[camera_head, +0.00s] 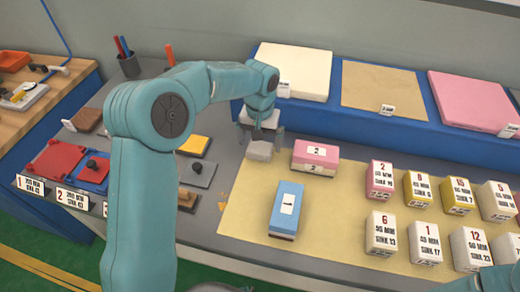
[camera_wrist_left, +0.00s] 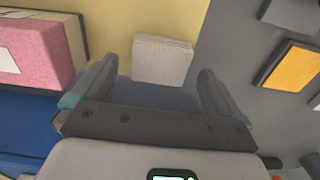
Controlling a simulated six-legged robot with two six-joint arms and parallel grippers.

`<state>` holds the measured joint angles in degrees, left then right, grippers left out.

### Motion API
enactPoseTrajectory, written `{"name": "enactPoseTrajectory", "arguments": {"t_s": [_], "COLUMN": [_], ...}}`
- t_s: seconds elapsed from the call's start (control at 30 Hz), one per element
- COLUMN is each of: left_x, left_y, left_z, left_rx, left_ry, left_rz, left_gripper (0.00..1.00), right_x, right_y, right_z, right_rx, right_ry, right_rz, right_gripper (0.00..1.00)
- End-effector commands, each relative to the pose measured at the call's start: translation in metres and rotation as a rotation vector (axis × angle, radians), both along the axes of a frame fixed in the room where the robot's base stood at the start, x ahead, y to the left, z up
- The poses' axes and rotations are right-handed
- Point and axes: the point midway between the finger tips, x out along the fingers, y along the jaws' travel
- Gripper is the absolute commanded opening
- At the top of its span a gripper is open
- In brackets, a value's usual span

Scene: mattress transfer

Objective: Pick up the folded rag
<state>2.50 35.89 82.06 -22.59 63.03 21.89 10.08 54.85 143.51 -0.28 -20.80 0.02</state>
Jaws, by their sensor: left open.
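The folded rag (camera_head: 259,151) is a small pale grey-white block at the back left edge of the yellow mat. It also shows in the left wrist view (camera_wrist_left: 162,61), between and just beyond the two fingers. My left gripper (camera_head: 262,134) is directly over the rag in the head view, its fingers pointing down. In the left wrist view the left gripper (camera_wrist_left: 158,84) is open, with a finger on each side and nothing held. I cannot tell whether the fingertips reach down beside the rag. My right gripper is not clearly in view; only part of my right arm shows at the lower right.
A pink-topped block (camera_head: 315,157) stands close right of the rag, and a blue block (camera_head: 287,208) is nearer on the yellow mat (camera_head: 335,232). Several labelled blocks stand at right. A blue ledge (camera_head: 380,127) runs behind. Yellow (camera_head: 195,145) and grey (camera_head: 198,173) pads lie left.

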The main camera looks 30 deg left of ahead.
Motion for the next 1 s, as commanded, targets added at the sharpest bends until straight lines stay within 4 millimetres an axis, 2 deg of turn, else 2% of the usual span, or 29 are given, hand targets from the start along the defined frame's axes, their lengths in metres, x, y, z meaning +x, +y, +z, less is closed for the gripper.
{"name": "enactPoseTrajectory", "arguments": {"t_s": [0.1, 0.2, 0.43, 0.47, 0.6, 1.0], "left_x": [0.0, 0.0, 0.001, 0.001, 0.001, 0.001], "left_y": [0.0, 0.0, 0.0, 0.0, 0.0, 0.0], "left_z": [-0.019, -0.027, -0.029, -0.029, -0.029, -0.027], "left_rx": [0.0, 0.0, 0.0, 0.0, 0.0, 0.0], "left_ry": [0.003, 0.002, 0.0, 0.0, 0.0, 0.0], "left_rz": [-0.001, -0.001, -0.001, -0.001, -0.001, -0.001], "left_gripper": [1.0, 1.0, 1.0, 0.94, 0.48, 0.46], "right_x": [0.0, 0.0, 0.0, 0.0, 0.0, 0.0], "right_y": [0.0, 0.0, 0.0, 0.0, 0.0, 0.0], "right_z": [0.002, 0.002, 0.002, 0.002, 0.002, 0.002], "right_rx": [0.0, 0.0, 0.0, 0.0, 0.0, 0.0], "right_ry": [0.0, 0.0, 0.0, 0.0, 0.0, 0.0], "right_rz": [0.0, 0.0, 0.0, 0.0, 0.0, 0.0], "right_gripper": [0.43, 0.43, 0.43, 0.43, 0.43, 0.43]}}
